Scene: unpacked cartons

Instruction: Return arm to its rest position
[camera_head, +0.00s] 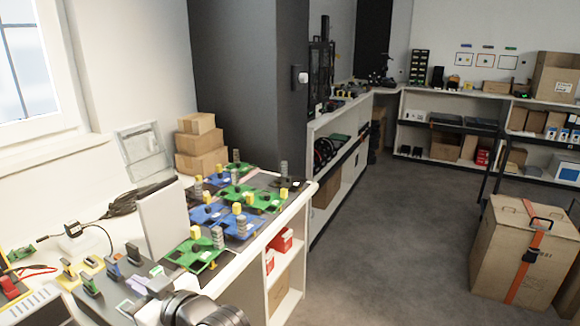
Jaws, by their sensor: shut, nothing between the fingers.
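My gripper (146,287) shows small at the bottom edge of the head view, left of centre, in front of the black and grey end of my arm. It looks shut and empty, over the near part of the white workbench (103,239). The rest of my arm is mostly cut off by the frame edge.
Green and blue boards (238,196) with yellow and grey parts cover the bench's right side, near an upright pale panel (161,218). Connector pieces (90,284) lie close to my gripper. A large strapped carton (504,257) stands at right; the grey floor between is clear.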

